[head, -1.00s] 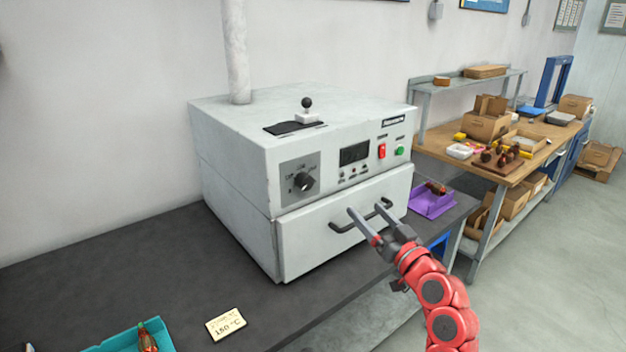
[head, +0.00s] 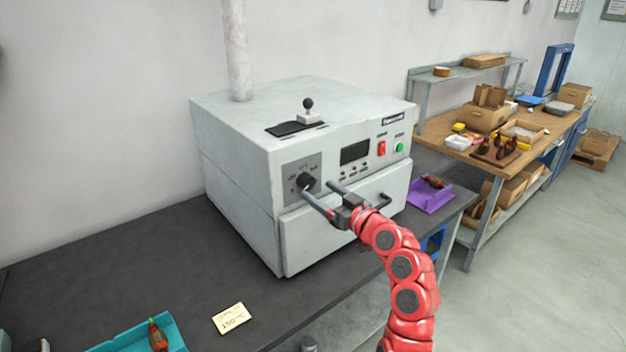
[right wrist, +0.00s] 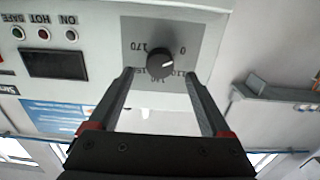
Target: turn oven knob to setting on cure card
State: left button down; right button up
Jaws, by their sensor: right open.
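The grey oven (head: 235,165) stands on the dark bench. Its black knob (head: 306,181) sits on a dark dial plate, and it also shows in the right wrist view (right wrist: 160,65). There the dial is upside down and the knob's pale mark points right, nearest the 0 side. The cure card (head: 231,318) lies on the bench and reads 150 °C. My right gripper (head: 318,188) is open at the knob. In the right wrist view its fingertips (right wrist: 157,71) lie on either side of the knob; contact cannot be told. My left gripper is out of view.
The oven's drawer handle (head: 378,205) is partly behind my right gripper. A teal tray (head: 110,345) is at the front left, and a purple tray (head: 425,198) is right of the oven. The bench left of the oven is clear.

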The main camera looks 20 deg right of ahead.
aim_at(310, 184)
jog(key=shift+p+x, duration=0.4)
jog(key=shift+x, duration=1.6)
grip_shut()
